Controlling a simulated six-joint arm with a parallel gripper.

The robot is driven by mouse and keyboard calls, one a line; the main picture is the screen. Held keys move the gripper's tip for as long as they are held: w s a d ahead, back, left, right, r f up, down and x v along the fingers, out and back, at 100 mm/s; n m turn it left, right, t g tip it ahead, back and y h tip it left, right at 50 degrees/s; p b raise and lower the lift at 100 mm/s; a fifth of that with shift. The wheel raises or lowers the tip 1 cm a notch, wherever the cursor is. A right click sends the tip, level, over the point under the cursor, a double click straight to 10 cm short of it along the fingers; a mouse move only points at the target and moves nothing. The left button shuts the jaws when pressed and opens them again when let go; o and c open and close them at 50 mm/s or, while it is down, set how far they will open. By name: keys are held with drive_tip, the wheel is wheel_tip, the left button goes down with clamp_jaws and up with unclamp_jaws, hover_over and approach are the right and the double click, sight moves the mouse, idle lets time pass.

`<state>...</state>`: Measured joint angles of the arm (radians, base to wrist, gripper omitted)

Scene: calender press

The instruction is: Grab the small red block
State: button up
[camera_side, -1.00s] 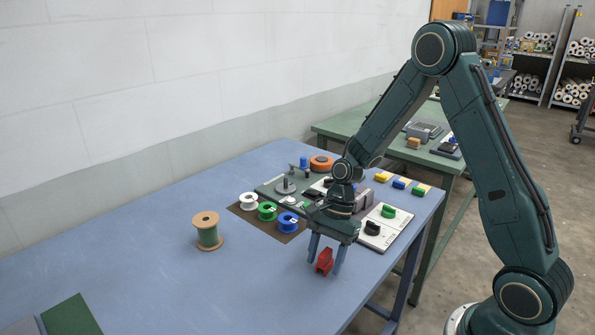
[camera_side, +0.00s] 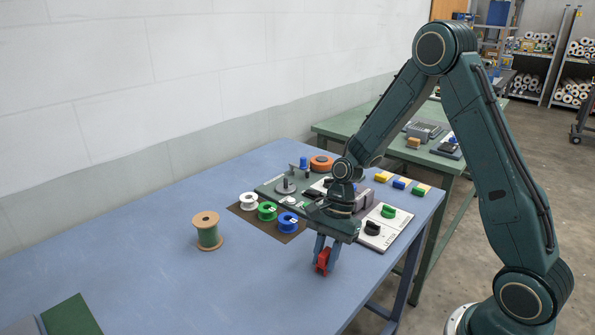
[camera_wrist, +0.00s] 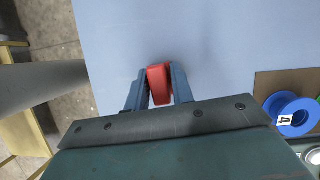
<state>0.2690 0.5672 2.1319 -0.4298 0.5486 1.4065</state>
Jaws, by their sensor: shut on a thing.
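The small red block (camera_side: 322,261) is on the blue table near its front edge, directly under my gripper (camera_side: 326,258). Its upper part has a narrower top. My gripper is shut on the block, with a blue-grey finger on either side of it. The wrist view shows the red block (camera_wrist: 159,85) between the two fingers of my gripper (camera_wrist: 160,87). The fingers hide part of the block's sides. I cannot tell whether its underside touches the table.
A blue spool (camera_side: 287,222), a green spool (camera_side: 267,211) and a white spool (camera_side: 248,201) stand on a brown mat left of my gripper. A larger green spool (camera_side: 207,232) stands farther left. A panel with knobs (camera_side: 384,228) lies to the right.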

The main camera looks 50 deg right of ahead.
sight(325, 251)
wheel_tip(325, 251, up, 20)
idle(0.7)
idle(0.5)
